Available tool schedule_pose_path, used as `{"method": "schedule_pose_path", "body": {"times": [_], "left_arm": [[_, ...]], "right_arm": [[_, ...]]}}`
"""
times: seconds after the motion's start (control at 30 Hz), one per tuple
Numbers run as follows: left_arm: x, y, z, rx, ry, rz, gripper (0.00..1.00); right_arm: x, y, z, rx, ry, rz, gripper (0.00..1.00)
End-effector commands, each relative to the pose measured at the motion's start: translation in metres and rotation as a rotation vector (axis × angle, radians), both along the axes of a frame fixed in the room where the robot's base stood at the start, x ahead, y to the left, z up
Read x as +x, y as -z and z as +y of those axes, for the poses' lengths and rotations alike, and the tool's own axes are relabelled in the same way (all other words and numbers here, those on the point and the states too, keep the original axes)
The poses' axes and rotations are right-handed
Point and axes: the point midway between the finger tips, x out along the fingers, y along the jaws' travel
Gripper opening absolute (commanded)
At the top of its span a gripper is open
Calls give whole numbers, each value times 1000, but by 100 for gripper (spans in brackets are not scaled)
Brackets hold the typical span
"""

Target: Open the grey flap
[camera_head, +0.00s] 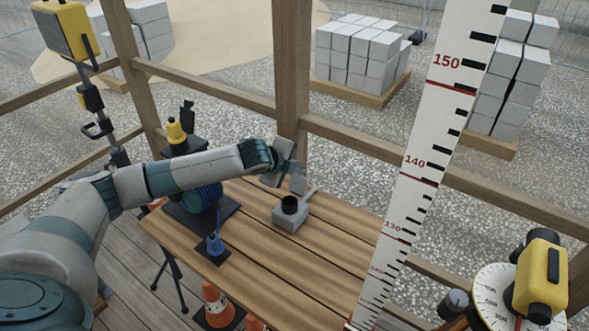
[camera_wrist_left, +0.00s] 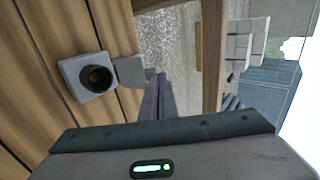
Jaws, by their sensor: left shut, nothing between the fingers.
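A small grey box (camera_head: 290,217) with a round black opening stands on the wooden table. Its grey flap (camera_head: 298,184) stands raised beside the opening and leaves it uncovered. In the left wrist view the box (camera_wrist_left: 70,72) and flap (camera_wrist_left: 130,71) lie side by side, with a short tab at the flap's edge. My left gripper (camera_head: 288,172) is shut and empty, behind and slightly above the flap. In the left wrist view its fingertips (camera_wrist_left: 160,77) are close to the tab; I cannot tell whether they touch. My right gripper is not in view.
The wooden table (camera_head: 260,260) also holds a blue object (camera_head: 214,245) on a dark pad, left of the box. A wooden post (camera_head: 291,70) and rail stand just behind my gripper. A tall measuring staff (camera_head: 420,160) and a yellow instrument (camera_head: 540,275) stand on the right.

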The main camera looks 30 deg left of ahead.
Motion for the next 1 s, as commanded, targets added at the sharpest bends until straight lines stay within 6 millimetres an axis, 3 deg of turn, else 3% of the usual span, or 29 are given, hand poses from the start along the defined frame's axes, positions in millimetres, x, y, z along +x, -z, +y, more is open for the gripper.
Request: {"method": "schedule_pose_path", "body": {"times": [0.33,1.0], "left_arm": [[-12,3,2,0,0,1,0],[-15,-2,4,0,0,1,0]], "right_arm": [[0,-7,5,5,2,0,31],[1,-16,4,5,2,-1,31]]}}
